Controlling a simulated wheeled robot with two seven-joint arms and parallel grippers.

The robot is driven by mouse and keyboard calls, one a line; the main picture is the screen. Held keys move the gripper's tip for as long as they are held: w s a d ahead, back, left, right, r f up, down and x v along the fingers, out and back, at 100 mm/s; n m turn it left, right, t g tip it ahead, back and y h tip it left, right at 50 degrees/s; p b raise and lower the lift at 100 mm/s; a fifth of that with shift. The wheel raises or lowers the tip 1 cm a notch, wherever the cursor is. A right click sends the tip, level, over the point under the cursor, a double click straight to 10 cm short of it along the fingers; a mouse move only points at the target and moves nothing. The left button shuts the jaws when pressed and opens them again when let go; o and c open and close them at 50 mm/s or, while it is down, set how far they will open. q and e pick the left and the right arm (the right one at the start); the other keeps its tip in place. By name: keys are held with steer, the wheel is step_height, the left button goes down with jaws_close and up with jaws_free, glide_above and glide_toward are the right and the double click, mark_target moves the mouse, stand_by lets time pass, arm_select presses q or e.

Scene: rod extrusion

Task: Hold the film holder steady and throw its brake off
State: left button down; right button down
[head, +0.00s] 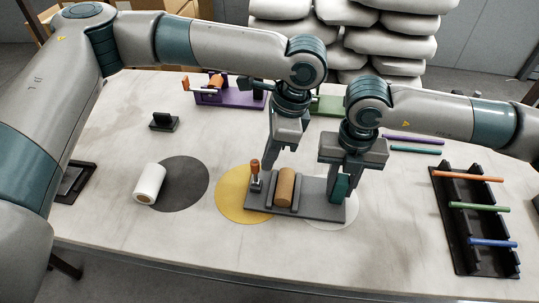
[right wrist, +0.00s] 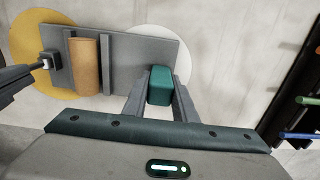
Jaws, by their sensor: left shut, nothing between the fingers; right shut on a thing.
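The film holder (head: 312,208) is a grey base plate with a tan roll (head: 285,187) standing between dark uprights. A small brake lever with an orange handle (head: 255,167) stands upright at its left end. My right gripper (head: 339,190) is shut on the teal block (right wrist: 160,85) at the plate's right end. My left gripper (head: 268,165) is shut and empty, close to the right of the lever in the head view. I cannot tell whether it touches the lever. In the right wrist view the left gripper comes in from the left edge, and the orange handle is not clear.
The holder lies across a yellow disc (head: 230,205) and a white disc (head: 348,218). A white roll (head: 149,184) rests at the edge of a dark grey disc (head: 185,180). A black rack (head: 460,227) with coloured rods stands right. A purple fixture (head: 235,98) stands behind.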

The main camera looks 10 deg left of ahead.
mark_target(253, 160)
arm_select(q)
steer(key=shift+a+r+h, duration=0.1)
steer(key=shift+a+h, duration=0.45)
steer(key=shift+h, duration=0.65)
steer(key=shift+a, duration=0.2)
steer(key=shift+a+r+h, duration=0.1)
steer(key=shift+a+h, duration=0.2)
steer(key=shift+a, duration=0.2)
steer(key=shift+a+h, duration=0.6)
steer(key=shift+a, duration=0.1)
steer(key=shift+w+a+f+h, duration=0.1)
steer(key=shift+a+f+h, duration=0.25)
steer(key=shift+a+h, duration=0.6)
steer(key=shift+s+a+f+h, duration=0.1)
steer(key=shift+a+f+h, duration=0.2)
steer(key=shift+a+h, duration=0.6)
steer(key=shift+w+a+f+h, duration=0.1)
steer(key=shift+a+f+h, duration=0.25)
steer(key=shift+a+h, duration=0.6)
steer(key=shift+f, duration=0.15)
steer(key=shift+a, duration=0.25)
arm_select(e)
steer(key=shift+d, duration=0.1)
